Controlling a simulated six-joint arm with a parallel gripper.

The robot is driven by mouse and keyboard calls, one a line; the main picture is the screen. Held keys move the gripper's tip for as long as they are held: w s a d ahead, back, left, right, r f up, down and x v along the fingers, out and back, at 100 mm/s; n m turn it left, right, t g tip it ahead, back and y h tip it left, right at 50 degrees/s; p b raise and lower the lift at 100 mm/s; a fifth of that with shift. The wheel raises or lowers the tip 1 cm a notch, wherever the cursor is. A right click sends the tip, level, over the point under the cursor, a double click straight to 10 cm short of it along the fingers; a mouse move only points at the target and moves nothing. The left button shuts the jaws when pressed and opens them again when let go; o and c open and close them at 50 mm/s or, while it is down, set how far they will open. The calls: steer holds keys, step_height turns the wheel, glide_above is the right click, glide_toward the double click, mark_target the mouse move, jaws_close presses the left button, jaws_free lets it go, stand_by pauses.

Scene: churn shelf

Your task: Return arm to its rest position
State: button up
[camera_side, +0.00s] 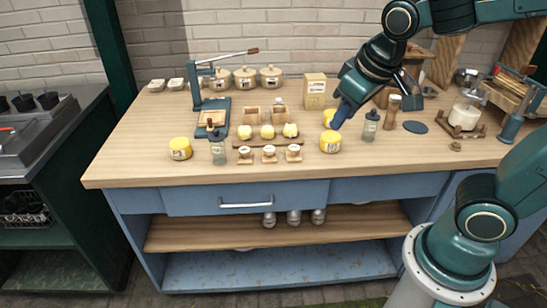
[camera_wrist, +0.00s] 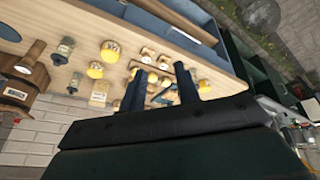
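My teal arm reaches in from the upper right of the side view. My gripper (camera_side: 345,110) is above the right-centre part of the wooden worktop (camera_side: 130,165), over the yellow-lidded jars. A yellow jar (camera_side: 331,142) stands just below it, and another yellow jar (camera_side: 329,118) is partly hidden behind the dark blue finger. In the wrist view, my gripper (camera_wrist: 160,92) shows its fingers apart, with nothing held between them. The view is tilted, and the worktop shows beyond the fingers.
A bottle (camera_side: 370,126), a tan box (camera_side: 315,91) and a wooden-lidded jar (camera_side: 391,112) stand near my gripper. A lever press (camera_side: 211,108) stands left. A glass churn (camera_side: 465,116) is right.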

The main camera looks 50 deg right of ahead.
steer(key=s+r+t+y, duration=0.1)
steer(key=s, duration=0.8)
steer(key=shift+s+a+r, duration=0.2)
steer(key=shift+r, duration=0.1)
